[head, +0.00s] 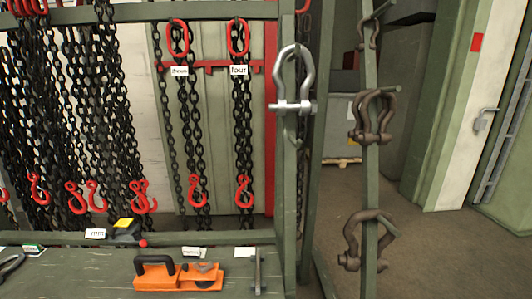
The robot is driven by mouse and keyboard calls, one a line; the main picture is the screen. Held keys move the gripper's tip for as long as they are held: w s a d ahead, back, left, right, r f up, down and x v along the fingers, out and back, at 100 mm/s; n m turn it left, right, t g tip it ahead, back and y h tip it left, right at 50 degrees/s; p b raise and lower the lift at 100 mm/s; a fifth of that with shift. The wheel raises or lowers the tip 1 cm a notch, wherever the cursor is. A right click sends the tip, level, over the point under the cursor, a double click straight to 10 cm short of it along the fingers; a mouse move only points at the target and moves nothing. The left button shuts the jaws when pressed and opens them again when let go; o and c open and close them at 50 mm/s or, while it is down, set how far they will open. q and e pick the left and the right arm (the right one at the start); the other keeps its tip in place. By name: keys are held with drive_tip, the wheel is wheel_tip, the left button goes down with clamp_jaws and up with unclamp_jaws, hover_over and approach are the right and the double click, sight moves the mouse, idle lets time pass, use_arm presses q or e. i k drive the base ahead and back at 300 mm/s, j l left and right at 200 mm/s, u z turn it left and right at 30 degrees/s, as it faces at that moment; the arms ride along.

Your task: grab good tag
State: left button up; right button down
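Several small white tags show in the head view. One tag (179,71) hangs on the chains at the upper middle, its print blurred. Another tag (239,71) to its right seems to read "four". A white tag (95,234) with unclear print lies at the lower left by a black and yellow item. Another label (194,252) stands behind the orange tool, and a blank-looking white label (243,252) is on the bench to its right. A label with some green (33,248) is at the far left. I cannot read "good" on any of them. Neither gripper is in view.
Black chains (188,120) with red hooks (244,191) hang from a green rack. Shackles (371,118) hang on posts at the right. An orange tool with a black handle (172,283) sits on the green bench (80,280). Open floor (440,250) lies at the right.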

sight(30, 249)
drive_tip(key=u, duration=1.25)
drive_tip(key=i+j+z, duration=0.15)
drive_tip(key=j+z, duration=0.25)
drive_tip(key=j, duration=0.3)
drive_tip(key=j+z, duration=0.35)
drive_tip(key=j, duration=0.4)
drive_tip(key=j+z, duration=0.4)
drive_tip(key=j, duration=0.35)
drive_tip(key=k+j+z, duration=0.15)
drive_tip(key=j+z, duration=0.2)
drive_tip(key=j, duration=0.4)
